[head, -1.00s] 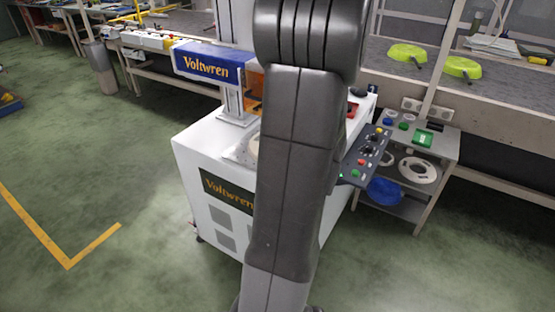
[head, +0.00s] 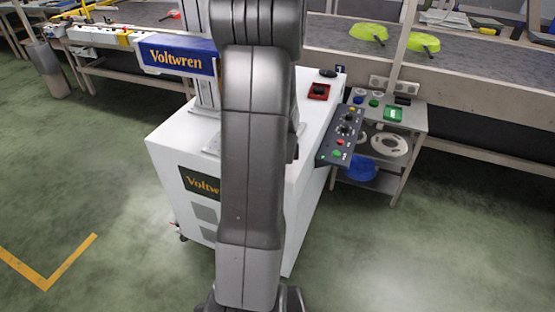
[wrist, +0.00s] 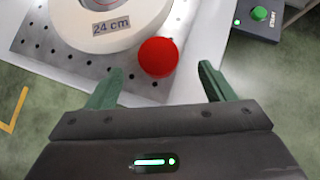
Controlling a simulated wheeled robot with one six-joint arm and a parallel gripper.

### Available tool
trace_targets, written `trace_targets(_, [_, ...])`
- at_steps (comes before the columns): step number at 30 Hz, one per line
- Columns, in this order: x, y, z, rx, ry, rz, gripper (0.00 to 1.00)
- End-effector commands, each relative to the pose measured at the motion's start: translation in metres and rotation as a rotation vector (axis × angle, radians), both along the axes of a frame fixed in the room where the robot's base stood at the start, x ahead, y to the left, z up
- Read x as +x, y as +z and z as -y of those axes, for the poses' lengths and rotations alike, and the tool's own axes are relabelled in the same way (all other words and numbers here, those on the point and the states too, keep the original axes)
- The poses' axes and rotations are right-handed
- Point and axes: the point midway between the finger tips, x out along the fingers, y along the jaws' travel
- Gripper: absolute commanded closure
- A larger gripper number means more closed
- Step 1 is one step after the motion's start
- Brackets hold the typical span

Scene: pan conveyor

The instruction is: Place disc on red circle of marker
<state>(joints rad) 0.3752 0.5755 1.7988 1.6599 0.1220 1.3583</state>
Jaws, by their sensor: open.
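In the wrist view a cream round disc-like piece (wrist: 90,22) with a grey "24 cm" label lies on a perforated metal plate (wrist: 60,62). A round red thing (wrist: 158,57) sits at its lower right edge; I cannot tell whether it is the marker's circle or a knob. My gripper (wrist: 161,70) is open, its green fingers on either side of the red thing's near edge, with nothing held. In the head view my arm hides the gripper, the cream piece and the red thing.
A white "Voltwren" machine (head: 300,190) carries a control panel (head: 341,137) on its right side and a red-framed button (head: 319,91) on top. A shelf (head: 418,128) holds a white ring (head: 390,144) and a blue bowl (head: 357,170). Lime pans (head: 368,31) lie on the conveyor (head: 470,60).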

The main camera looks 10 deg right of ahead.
Motion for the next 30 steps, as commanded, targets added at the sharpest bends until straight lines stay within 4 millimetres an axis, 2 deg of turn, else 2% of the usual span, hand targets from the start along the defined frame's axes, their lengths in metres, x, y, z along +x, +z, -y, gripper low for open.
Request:
trace_targets(11, [0.033,-0.034,0.004,0.001,0.001,-0.002,0.24])
trace_targets(18, [0.036,-0.034,0.005,0.001,0.0,0.0,0.24])
trace_targets(19, [0.036,-0.034,0.005,0.001,0.001,0.0,0.26])
trace_targets(26, [0.036,-0.034,0.005,0.001,0.001,0.0,0.71])
trace_targets(27, [0.036,-0.034,0.005,0.001,0.001,0.0,0.76])
trace_targets(30, [0.036,-0.034,0.005,0.001,0.001,0.0,0.8])
